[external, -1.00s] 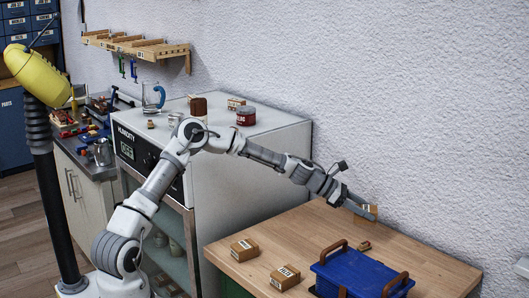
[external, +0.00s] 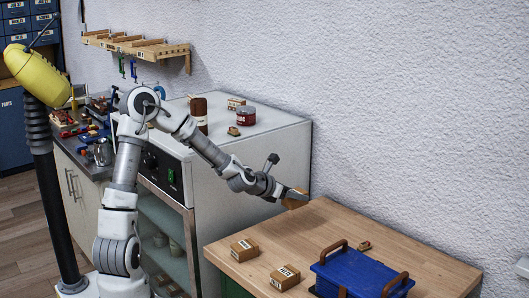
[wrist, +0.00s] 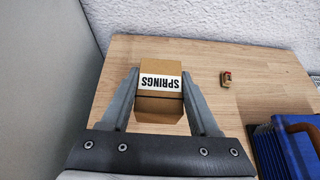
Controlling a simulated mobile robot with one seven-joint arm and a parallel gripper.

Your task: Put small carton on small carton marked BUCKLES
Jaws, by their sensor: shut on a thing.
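My gripper (external: 296,192) is shut on a small brown carton (external: 296,202), above the back left corner of the wooden table. In the wrist view the held carton (wrist: 160,74) sits between the two fingers, and its white label reads SPRINGS upside down. Two other small cartons stand on the table near its front left edge: one (external: 244,251) further left and one (external: 286,278) nearer the blue box. A further small labelled carton (external: 236,103) stands on the white cabinet top by the wall. I cannot read which carton is marked BUCKLES.
A blue box with wooden handles (external: 352,274) stands at the table's front right. A small brown item (external: 364,246) lies behind it. The white cabinet (external: 250,160) rises left of the table, with a red jar (external: 246,116) and brown bottle (external: 198,112) on top. The table's middle (external: 310,236) is clear.

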